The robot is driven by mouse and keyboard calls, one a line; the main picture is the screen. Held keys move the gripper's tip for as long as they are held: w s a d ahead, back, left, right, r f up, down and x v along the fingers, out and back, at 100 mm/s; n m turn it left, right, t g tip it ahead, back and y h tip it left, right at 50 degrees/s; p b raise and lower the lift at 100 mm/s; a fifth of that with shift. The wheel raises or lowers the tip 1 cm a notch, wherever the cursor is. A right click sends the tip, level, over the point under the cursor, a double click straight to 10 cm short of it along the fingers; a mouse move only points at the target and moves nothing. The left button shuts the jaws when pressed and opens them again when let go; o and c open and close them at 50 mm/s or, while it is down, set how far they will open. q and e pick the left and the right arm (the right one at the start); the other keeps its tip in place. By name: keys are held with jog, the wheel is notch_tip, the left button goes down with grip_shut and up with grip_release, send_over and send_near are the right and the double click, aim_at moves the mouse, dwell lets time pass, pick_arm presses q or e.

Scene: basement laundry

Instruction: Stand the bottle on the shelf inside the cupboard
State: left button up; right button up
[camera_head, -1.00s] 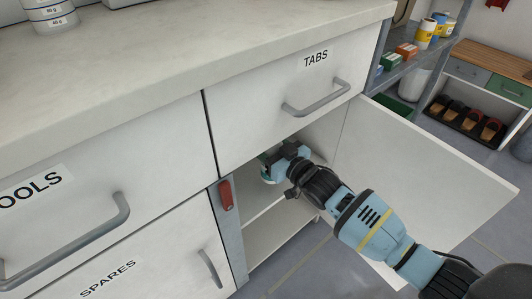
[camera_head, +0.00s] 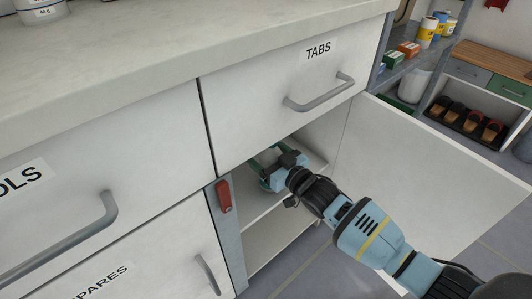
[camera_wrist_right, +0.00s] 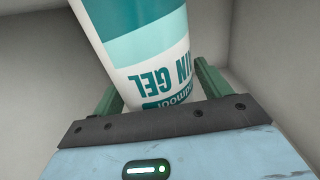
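The bottle (camera_wrist_right: 150,50) is white and teal, with large print ending "IN GEL" that reads upside down in the right wrist view. It lies between the two green fingers of my right gripper (camera_wrist_right: 160,85), which appear to touch its sides. In the head view my right gripper (camera_head: 270,165) reaches into the open cupboard below the TABS drawer, and only a little of the bottle shows. The shelf (camera_head: 255,203) inside the cupboard lies below the gripper. Whether the bottle's base touches the shelf is hidden. My left gripper is out of view.
The cupboard door (camera_head: 425,170) stands wide open to the right of my right arm. The TABS drawer (camera_head: 265,105) is shut just above the opening. A red-handled latch (camera_head: 224,195) is on the left post. A lower compartment shows beneath the shelf.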

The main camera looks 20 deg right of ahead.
jog(key=shift+r, duration=0.2)
jog(key=p+v, duration=0.4)
jog(key=v, duration=0.8)
